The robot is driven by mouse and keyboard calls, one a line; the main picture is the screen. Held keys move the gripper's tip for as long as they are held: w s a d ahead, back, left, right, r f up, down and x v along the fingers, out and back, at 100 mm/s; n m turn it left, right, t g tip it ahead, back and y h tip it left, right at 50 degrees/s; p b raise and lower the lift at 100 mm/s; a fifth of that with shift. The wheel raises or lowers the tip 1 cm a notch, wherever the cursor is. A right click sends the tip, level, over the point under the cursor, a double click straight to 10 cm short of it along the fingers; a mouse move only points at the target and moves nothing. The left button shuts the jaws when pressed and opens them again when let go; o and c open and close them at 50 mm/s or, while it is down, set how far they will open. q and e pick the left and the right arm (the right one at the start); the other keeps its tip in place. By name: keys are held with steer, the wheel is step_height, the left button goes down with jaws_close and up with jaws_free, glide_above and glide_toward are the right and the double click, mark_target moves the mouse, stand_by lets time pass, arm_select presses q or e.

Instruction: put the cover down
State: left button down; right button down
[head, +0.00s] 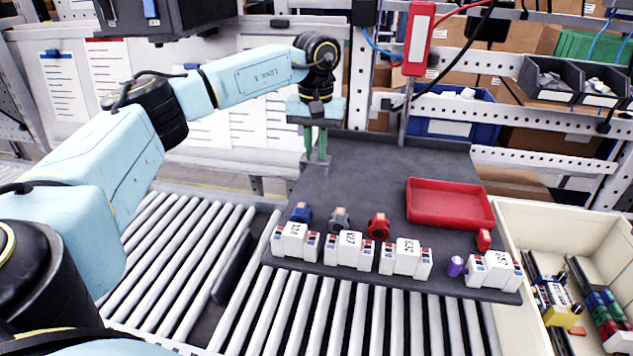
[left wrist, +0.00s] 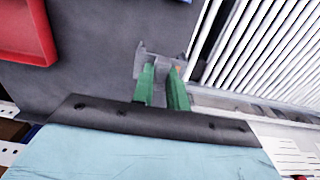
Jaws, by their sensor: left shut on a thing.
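My left gripper (head: 316,155) points down over the far left part of the dark grey board (head: 370,180). Its two green fingers are shut on a grey cover (left wrist: 150,62), which shows between and beyond the fingertips in the left wrist view, where the gripper (left wrist: 163,85) also shows. In the head view the cover is small and hard to make out against the board. I cannot tell whether it touches the board. My right gripper is not in view.
Several white labelled blocks (head: 349,251) line the board's front edge, with blue (head: 301,212), grey (head: 340,219) and red (head: 378,227) parts behind. A red tray (head: 450,224) lies right, a purple cylinder (head: 456,266) in front. A cream bin (head: 535,217) stands right. The board's middle is clear.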

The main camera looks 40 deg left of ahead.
mark_target(315, 151)
arm_select(q)
steer(key=shift+w+f, duration=0.1)
steer(key=shift+f, duration=3.15)
steer(key=c, duration=1.4)
jaws_free()
steer(key=shift+f, duration=0.15)
step_height(315, 151, up, 12)
steer(key=shift+r, duration=0.2)
steer(key=shift+f, duration=0.1)
